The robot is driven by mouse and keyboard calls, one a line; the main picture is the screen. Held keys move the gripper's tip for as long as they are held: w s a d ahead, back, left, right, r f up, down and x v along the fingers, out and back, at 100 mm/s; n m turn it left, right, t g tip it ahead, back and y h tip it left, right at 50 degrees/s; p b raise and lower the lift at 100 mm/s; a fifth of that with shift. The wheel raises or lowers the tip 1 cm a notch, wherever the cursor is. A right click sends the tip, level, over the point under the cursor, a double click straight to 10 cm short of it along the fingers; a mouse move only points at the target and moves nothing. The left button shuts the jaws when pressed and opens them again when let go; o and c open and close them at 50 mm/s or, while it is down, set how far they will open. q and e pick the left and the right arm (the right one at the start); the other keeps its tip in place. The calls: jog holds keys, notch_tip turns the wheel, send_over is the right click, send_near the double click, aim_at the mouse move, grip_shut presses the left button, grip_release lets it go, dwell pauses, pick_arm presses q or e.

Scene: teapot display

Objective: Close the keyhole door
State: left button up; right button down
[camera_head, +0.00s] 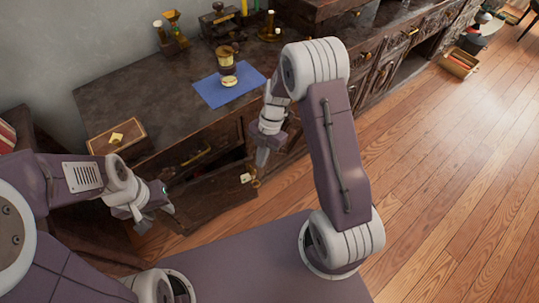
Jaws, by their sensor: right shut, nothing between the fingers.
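The keyhole door (212,196) is a dark carved wood panel low on the front of the cabinet. It appears to stand swung out from the cabinet, with a pale keyhole plate (246,178) near its right end. My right gripper (260,164) points down just above and beside that right end, shut and empty. I cannot tell whether it touches the door. My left gripper (157,217) is at the door's left end, with its fingers apart and nothing visible between them. The lower part of the door is partly hidden by my base.
The cabinet top (140,90) holds a blue mat (213,94) with a brown and gold cup (227,67), a wooden box (116,138) and several brass items behind. A crate (460,63) stands far right. The wooden floor (440,180) at right is clear.

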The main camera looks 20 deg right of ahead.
jog(key=a+r+n+t+y, duration=0.1)
jog(key=a+n+t+y, duration=0.35)
jog(key=n, duration=2.25)
jog(key=s+d+f+m+t+h+b, duration=0.15)
jog(key=d+f+m, duration=0.4)
jog(key=m, duration=1.15)
jog(key=s+d+f+m+t+h+b, duration=0.15)
jog(key=d+f+m, duration=0.4)
jog(key=m, duration=1.15)
jog(key=shift+y, duration=0.25)
jog(key=b+x, duration=0.2)
jog(key=x, duration=0.2)
jog(key=b+x, duration=0.2)
jog(key=x, duration=0.2)
jog(key=s+a+b+x, duration=0.1)
jog(key=b+x, duration=0.1)
jog(key=x, duration=0.2)
jog(key=shift+f, duration=0.3)
jog(key=w, duration=0.1)
jog(key=w+b, duration=0.1)
jog(key=shift+w+a+r, duration=0.15)
jog(key=shift+w+a, duration=0.05)
jog(key=shift+w, duration=0.2)
jog(key=shift+w+r, duration=0.15)
jog(key=shift+w, duration=0.5)
